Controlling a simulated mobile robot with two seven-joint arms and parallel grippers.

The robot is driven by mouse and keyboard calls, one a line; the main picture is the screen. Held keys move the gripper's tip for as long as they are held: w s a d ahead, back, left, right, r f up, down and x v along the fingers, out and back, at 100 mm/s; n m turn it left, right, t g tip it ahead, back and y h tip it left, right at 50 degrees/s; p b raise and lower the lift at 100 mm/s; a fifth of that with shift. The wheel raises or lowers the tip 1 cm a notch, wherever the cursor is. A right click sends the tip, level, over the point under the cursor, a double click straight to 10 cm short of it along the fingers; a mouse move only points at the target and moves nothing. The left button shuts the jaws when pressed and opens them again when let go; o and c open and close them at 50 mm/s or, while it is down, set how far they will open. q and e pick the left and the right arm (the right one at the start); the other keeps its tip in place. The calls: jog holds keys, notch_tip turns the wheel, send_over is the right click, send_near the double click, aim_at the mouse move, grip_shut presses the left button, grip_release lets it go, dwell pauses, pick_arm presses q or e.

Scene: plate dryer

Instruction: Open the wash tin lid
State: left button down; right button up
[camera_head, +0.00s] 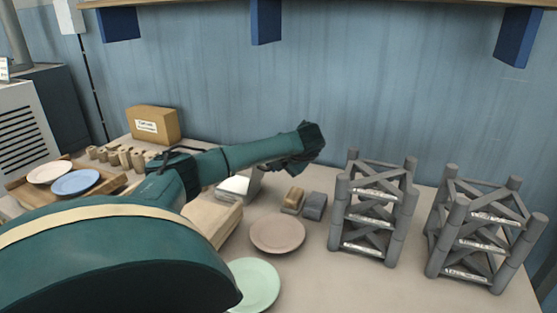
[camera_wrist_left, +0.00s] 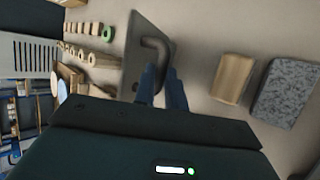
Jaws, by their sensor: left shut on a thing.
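The wash tin (camera_head: 233,188) stands on the table behind the pale wooden block, partly hidden by my left arm. Its grey metal lid (camera_wrist_left: 136,62) with a bent handle (camera_wrist_left: 156,46) fills the middle of the left wrist view. In the head view the lid (camera_head: 255,182) looks tilted up at the tin's right side; the exact angle is hard to tell. My left gripper (camera_wrist_left: 163,84) is shut on the lid handle, its fingers at the handle's end. In the head view my left gripper (camera_head: 278,165) reaches back toward the tin from the right. My right gripper is not in view.
A tan block (camera_head: 293,200) and a grey sponge-like block (camera_head: 315,206) lie right of the tin. A pinkish plate (camera_head: 277,233) and a green plate (camera_head: 253,284) lie in front. Two grey racks (camera_head: 372,209) (camera_head: 484,232) stand at the right. A cardboard box (camera_head: 153,124) stands back left.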

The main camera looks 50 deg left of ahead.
pick_arm(q)
jog(key=shift+d+f, duration=0.4)
jog(key=shift+f, duration=0.3)
jog(key=c, duration=1.5)
grip_release()
jog(key=shift+w, duration=0.1)
jog(key=shift+o, duration=0.2)
jog(key=shift+a+r, duration=0.1)
jog(key=shift+r, duration=0.05)
jog(key=shift+w, duration=0.1)
jog(key=p+v, duration=0.1)
jog(key=v, duration=1.2)
